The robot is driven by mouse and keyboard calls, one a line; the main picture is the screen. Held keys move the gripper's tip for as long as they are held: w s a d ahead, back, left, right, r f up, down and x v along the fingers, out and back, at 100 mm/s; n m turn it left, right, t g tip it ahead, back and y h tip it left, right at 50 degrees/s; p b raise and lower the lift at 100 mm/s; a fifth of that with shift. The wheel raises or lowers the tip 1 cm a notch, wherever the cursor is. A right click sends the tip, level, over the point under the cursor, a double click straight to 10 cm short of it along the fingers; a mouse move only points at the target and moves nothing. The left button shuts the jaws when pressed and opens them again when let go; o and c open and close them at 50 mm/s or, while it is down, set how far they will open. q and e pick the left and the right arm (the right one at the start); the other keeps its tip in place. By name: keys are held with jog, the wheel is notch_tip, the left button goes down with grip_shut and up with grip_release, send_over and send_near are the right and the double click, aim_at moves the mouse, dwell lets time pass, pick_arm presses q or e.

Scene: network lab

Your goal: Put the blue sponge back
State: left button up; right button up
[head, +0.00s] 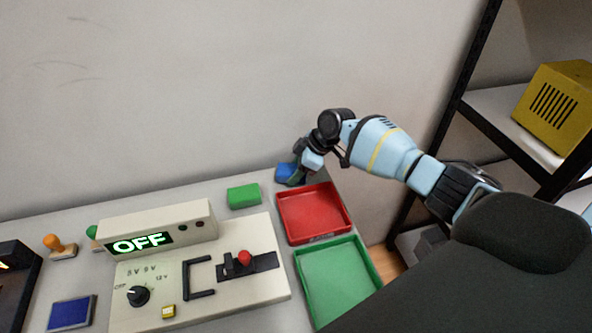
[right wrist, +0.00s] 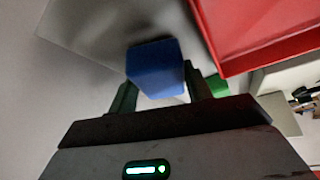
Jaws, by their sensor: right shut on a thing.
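The blue sponge (head: 285,171) is at the back right of the table, just behind the red tray (head: 313,238). My right gripper (head: 301,171) is at the sponge, its arm reaching in from the right. In the right wrist view the blue sponge (right wrist: 155,66) sits between the two fingers of my right gripper (right wrist: 160,92), which are shut on it. I cannot tell whether the sponge touches the table. The red tray also shows in the right wrist view (right wrist: 262,40). My left gripper is not in view.
A green sponge (head: 243,195) lies left of the red tray. A green tray (head: 338,283) stands in front of the red one. A control panel (head: 215,290) with an "OFF" display fills the middle. The wall (head: 190,90) is close behind; a shelf (head: 500,110) stands right.

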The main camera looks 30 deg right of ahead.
jog(key=shift+f, duration=0.15)
jog(key=shift+f, duration=0.15)
jog(key=o, duration=0.9)
jog(key=shift+r, duration=0.4)
jog(key=p+v, duration=0.1)
jog(key=v, duration=1)
jog(key=shift+s+d+r, duration=0.15)
jog(key=shift+s+r, duration=0.05)
